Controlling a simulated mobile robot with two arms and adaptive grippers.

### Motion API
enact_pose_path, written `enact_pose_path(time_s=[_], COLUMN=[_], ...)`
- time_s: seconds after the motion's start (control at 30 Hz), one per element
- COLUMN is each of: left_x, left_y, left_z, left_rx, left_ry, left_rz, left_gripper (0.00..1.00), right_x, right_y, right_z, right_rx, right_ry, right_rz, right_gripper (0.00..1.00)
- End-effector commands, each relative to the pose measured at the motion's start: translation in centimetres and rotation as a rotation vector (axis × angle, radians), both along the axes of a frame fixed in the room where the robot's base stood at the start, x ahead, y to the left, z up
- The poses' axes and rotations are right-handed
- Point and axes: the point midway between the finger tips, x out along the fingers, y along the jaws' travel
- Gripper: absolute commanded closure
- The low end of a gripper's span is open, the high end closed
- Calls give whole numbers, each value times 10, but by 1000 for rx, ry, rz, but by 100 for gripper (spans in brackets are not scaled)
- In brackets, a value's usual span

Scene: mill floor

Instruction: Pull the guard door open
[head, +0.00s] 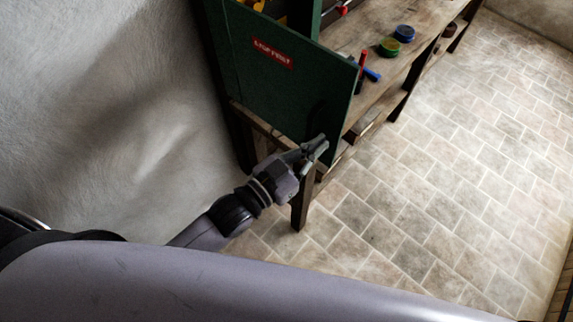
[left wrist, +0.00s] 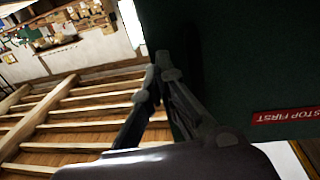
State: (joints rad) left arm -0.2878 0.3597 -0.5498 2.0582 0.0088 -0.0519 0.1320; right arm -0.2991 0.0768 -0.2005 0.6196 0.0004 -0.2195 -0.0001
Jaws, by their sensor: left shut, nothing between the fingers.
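The green guard door (head: 285,85) with a red "STOP FIRST" label stands out at an angle from the green cabinet frame (head: 303,20). A gap with yellow parts shows behind its top edge. My left gripper (head: 318,145) is shut and empty at the door's lower right corner. In the left wrist view the fingertips (left wrist: 163,62) meet beside the edge of the dark green door (left wrist: 240,60). I cannot tell whether they touch it. A dark curved shape near the door's free edge may be a handle or a shadow. My right gripper is not in view.
A wooden bench (head: 375,95) carries the cabinet, a blue and red tool (head: 371,75), a green tin (head: 389,47) and a blue tin (head: 404,33). A plaster wall (head: 110,110) is close on the left. The tiled floor (head: 440,190) to the right is clear.

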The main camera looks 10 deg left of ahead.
Motion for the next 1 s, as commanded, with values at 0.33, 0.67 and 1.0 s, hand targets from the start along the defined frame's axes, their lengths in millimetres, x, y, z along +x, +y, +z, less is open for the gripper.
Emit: enact_pose_path(time_s=[0.33,0.67,1.0], left_x=[-59,-78,-68], left_y=[46,63,76], left_z=[-2,-1,-51], left_rx=[1,-2,58], left_ry=[7,3,67], left_rz=[-1,1,43], left_gripper=[100,100,100], right_x=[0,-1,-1], right_y=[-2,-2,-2], right_z=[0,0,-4], right_rx=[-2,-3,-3], right_ry=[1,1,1], right_rz=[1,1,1], right_gripper=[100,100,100])
